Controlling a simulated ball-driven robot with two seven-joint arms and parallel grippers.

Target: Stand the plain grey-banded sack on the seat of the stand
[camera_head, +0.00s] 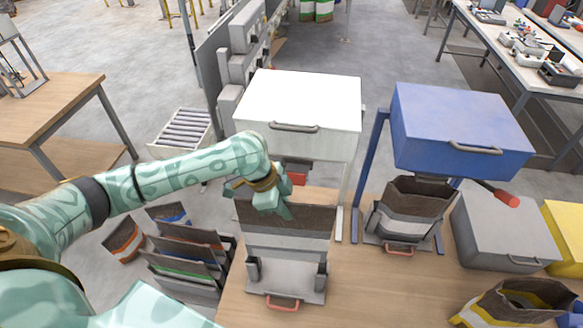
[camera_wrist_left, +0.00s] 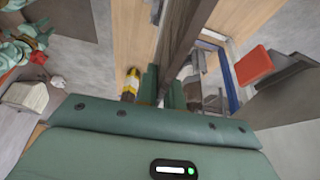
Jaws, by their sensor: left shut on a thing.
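The grey-banded sack (camera_head: 288,241) has a dark brown top with white and grey bands below, and looks flat and upright. My left gripper (camera_head: 285,208) is shut on its top edge. In the left wrist view the sack (camera_wrist_left: 186,38) shows edge-on, as a dark strip between the fingers (camera_wrist_left: 165,88). The stand (camera_head: 283,287) has a pale grey seat, short dark side posts and a red front handle (camera_head: 283,302). The sack is over the rear of the seat; I cannot tell whether its bottom touches it. My right gripper is not in view.
A white hopper box (camera_head: 300,100) stands behind the sack. A blue hopper (camera_head: 460,130) is to the right, with an open sack (camera_head: 408,208) under it. A grey bin (camera_head: 505,230) and a yellow-banded sack (camera_head: 520,302) are at right. A rack of sacks (camera_head: 185,260) is at left.

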